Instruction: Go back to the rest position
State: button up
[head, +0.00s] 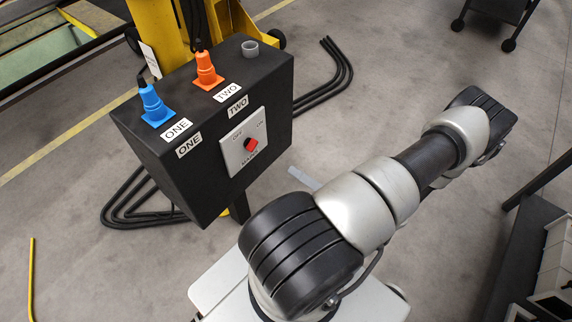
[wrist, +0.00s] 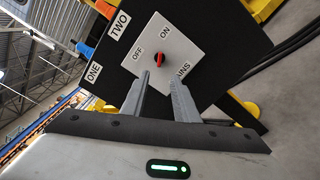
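My gripper (wrist: 160,78) shows in the wrist view with its two grey fingers apart and nothing between them. It points at the white switch plate (wrist: 168,60) with the red knob (wrist: 159,59), seemingly a little short of it. In the head view my gripper is not visible; only my arm's links show, right of the black control box (head: 180,178). The box's plate (head: 238,157) carries the red knob (head: 250,145) and OFF and ON labels. I cannot tell the knob's setting. A blue plug (head: 153,104) stands at ONE and an orange plug (head: 207,70) at TWO.
A grey ring-shaped socket (head: 250,48) on the box top is empty. A yellow post (head: 158,30) stands behind the box. Black cables (head: 330,85) lie on the floor. Shelving with bins (head: 556,255) is at the right edge. The floor at upper right is mostly clear.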

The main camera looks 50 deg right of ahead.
jog(key=shift+s, duration=0.75)
